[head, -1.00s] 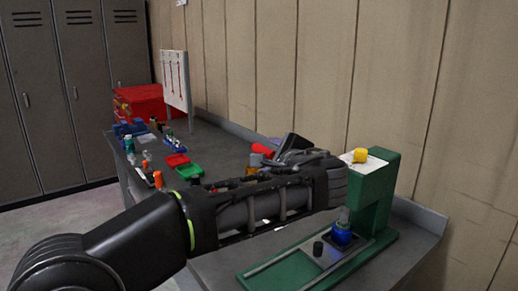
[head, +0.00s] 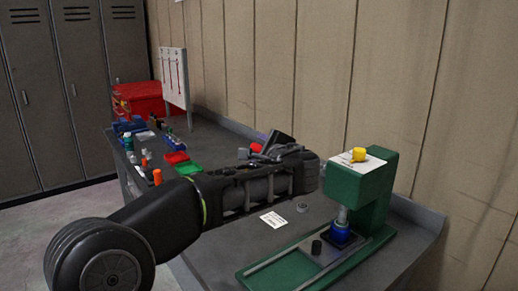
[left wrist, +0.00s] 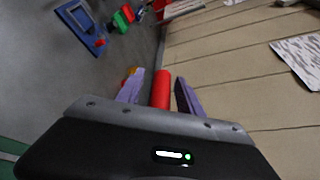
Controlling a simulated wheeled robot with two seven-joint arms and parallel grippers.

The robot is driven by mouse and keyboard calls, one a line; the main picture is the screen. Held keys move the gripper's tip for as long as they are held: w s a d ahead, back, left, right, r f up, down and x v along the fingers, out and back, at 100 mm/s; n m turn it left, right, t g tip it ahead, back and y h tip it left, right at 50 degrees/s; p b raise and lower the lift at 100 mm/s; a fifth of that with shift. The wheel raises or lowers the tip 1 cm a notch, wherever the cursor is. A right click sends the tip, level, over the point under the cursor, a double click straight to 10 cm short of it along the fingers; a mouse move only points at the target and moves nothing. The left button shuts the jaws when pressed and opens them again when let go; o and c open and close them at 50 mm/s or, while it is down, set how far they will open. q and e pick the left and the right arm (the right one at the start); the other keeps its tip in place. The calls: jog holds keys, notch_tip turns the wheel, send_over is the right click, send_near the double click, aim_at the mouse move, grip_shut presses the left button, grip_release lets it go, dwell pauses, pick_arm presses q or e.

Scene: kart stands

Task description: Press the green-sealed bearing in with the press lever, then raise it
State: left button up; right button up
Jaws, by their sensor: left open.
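The green press (head: 371,205) stands at the right end of the bench. Its ram (head: 342,215) is over a blue holder (head: 338,233) on the green base; I cannot tell whether they touch. I cannot make out a green seal on any bearing. My left gripper (head: 262,146) is left of and beyond the press, above the bench, mostly hidden behind my own wrist. In the left wrist view its purple fingers (left wrist: 160,92) are apart, with a red cylinder (left wrist: 161,88) showing between them. I cannot tell whether it is the lever's grip, or whether the fingers touch it.
A yellow part (head: 358,155) lies on the press top. A black cylinder (head: 316,246) stands on the press base. A white card (head: 273,219) and a grey ring (head: 303,206) lie on the bench. Red (head: 175,158) and green trays (head: 189,169) lie farther left.

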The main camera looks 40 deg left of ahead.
pick_arm(q)
grip_shut()
dwell(0.3)
dwell(1.1)
